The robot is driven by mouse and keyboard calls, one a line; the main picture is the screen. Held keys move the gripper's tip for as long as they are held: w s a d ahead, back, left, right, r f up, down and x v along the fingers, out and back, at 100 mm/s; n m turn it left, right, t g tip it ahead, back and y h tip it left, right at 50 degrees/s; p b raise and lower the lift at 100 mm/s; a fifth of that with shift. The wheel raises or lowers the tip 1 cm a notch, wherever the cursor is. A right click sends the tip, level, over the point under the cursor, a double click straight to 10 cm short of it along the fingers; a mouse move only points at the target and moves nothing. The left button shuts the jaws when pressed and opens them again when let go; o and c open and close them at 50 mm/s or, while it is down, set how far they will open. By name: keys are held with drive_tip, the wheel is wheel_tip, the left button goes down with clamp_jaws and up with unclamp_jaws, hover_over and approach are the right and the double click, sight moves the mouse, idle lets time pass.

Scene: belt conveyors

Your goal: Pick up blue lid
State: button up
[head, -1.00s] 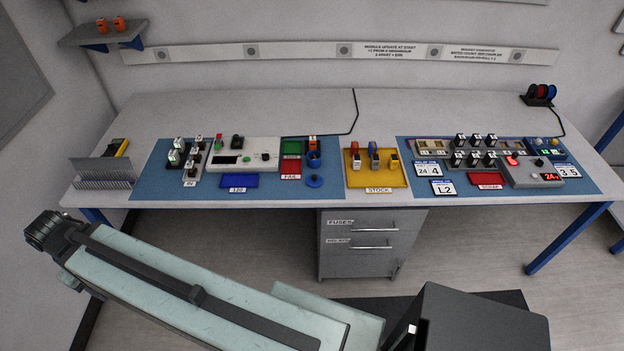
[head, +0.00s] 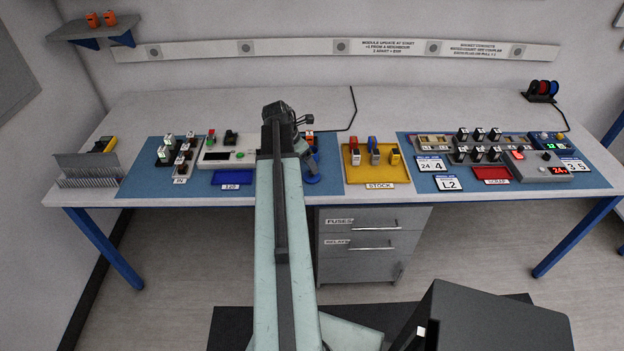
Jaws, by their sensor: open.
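The blue lid (head: 312,180), a small round disc with a knob, lies on the blue mat just right of my arm. Behind it a blue round pot (head: 314,157) is partly hidden by the arm, with an orange piece (head: 310,137) near it. My gripper (head: 305,119) is at the far end of the raised arm, small and dark, and appears above the back part of the table. It is open and apart from the lid. A blue tray (head: 232,177) with a white label lies left of the arm.
A yellow stock tray (head: 352,178) with several upright pieces stands right of the lid. A white control box (head: 215,158) is left of the arm, and a red tray (head: 490,173) is further right. The table's back strip is clear, apart from a black cable (head: 353,108).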

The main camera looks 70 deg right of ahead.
sight(310, 172)
drive_tip(key=b+x, duration=0.2)
drive_tip(key=shift+w+f+b, duration=0.1)
drive_tip(key=shift+f+b, duration=0.2)
drive_tip(key=shift+f, duration=0.1)
drive_tip(key=b+x, duration=0.5)
drive_tip(key=shift+f, duration=0.2)
drive_tip(key=shift+r, duration=0.2)
drive_tip(key=c, duration=1.4)
